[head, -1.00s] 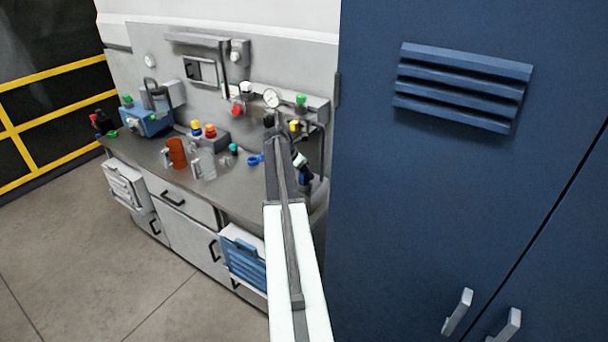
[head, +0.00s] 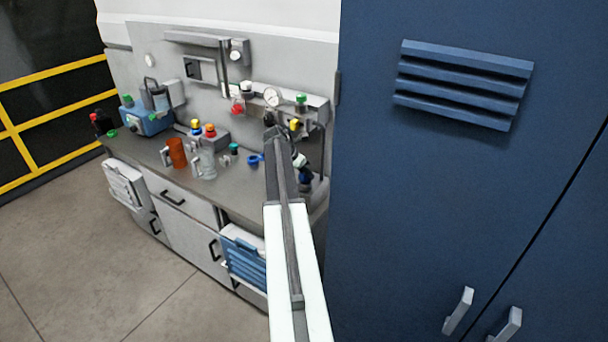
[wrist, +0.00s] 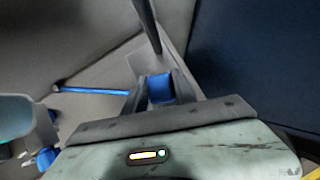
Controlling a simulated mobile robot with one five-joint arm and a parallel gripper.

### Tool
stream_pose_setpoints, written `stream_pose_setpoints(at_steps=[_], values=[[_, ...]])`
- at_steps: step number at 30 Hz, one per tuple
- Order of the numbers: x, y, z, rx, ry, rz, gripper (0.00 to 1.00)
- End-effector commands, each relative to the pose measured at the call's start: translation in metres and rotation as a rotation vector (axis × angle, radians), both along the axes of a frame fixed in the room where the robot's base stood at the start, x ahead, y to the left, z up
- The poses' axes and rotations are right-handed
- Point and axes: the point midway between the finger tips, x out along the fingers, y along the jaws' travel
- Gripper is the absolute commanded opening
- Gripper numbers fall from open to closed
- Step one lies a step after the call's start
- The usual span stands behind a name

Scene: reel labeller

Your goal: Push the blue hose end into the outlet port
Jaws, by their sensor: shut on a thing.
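In the wrist view the blue hose end (wrist: 160,92) sits between the two grey fingers of my gripper (wrist: 158,82), which is shut on it. A thin blue length (wrist: 95,91) with a dark tip lies to the left of the fingers; I cannot tell whether it joins the held piece. In the head view my gripper (head: 298,160) is at the right end of the bench, below the pressure gauge, and my arm partly covers it. The outlet port cannot be made out in either view; the fingers or arm may hide it.
The grey bench (head: 222,190) carries an orange mug (head: 176,153), a clear jug (head: 206,163) and a blue machine (head: 148,120). A gauge (head: 272,97) is on the back fittings. A tall blue cabinet (head: 450,200) stands close on the right. A dark post (wrist: 147,25) rises beyond the fingers.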

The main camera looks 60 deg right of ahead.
Motion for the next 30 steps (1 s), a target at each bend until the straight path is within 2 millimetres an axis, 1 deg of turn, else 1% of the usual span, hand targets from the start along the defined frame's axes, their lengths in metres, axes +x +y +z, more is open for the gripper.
stream_pose_setpoints(at_steps=[13, 14, 15, 16, 26, 30], values=[[-0.001, 0.001, -0.002, 0.005, 0.0, -0.002, 0.0], [-0.001, 0.001, -0.002, 0.005, 0.0, -0.002, 0.38], [-0.001, 0.001, -0.002, 0.005, 0.001, -0.003, 0.49], [-0.001, 0.001, -0.002, 0.004, 0.001, -0.002, 0.57], [-0.001, 0.001, -0.001, 0.002, 0.0, -0.002, 0.58], [0.001, 0.006, 0.01, 0.002, 0.0, -0.001, 0.58]])
